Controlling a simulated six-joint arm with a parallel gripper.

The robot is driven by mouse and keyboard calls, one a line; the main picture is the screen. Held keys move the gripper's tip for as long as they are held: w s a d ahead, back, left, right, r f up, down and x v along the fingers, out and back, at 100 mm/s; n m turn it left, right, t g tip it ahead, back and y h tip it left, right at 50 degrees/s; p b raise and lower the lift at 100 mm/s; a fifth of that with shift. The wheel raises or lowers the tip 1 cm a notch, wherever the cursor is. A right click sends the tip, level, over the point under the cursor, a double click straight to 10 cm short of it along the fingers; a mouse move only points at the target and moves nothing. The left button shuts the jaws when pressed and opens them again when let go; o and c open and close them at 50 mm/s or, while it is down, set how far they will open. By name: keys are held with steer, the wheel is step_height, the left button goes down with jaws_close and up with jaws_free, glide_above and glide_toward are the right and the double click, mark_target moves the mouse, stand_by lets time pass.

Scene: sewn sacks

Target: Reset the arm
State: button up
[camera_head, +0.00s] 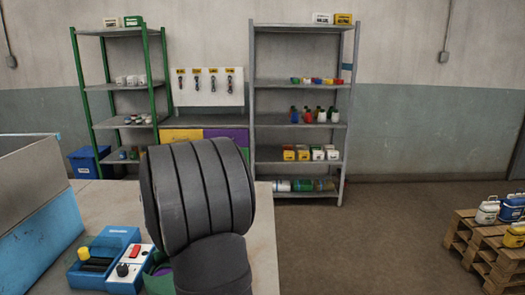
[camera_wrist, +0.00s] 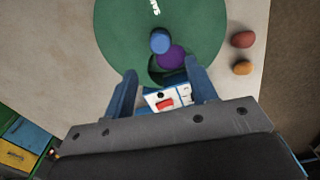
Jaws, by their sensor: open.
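My gripper (camera_wrist: 163,92) shows in the wrist view with its two blue fingers apart and nothing between their tips. It is above the table (camera_wrist: 66,57). Beyond the fingertips lies a round green mat (camera_wrist: 120,45) with white lettering. A blue round thing (camera_wrist: 160,42) and a purple round thing (camera_wrist: 172,57) sit on or over the mat. A white panel with a red switch (camera_wrist: 166,102) shows between the fingers. In the head view my dark arm covers much of the table, and the gripper is hidden.
Two rounded objects, one reddish (camera_wrist: 242,40) and one orange (camera_wrist: 242,68), lie right of the mat. A blue box with a yellow knob (camera_head: 105,252) and a white switch box (camera_head: 128,270) stand beside my arm. A large grey and blue bin (camera_head: 40,215) is at left. Shelves (camera_head: 300,83) stand behind.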

step_height(320, 180, down, 9)
steer(key=shift+r, duration=0.1)
steer(key=shift+r+m, duration=0.1)
steer(key=shift+m, duration=0.3)
steer(key=m, duration=0.8)
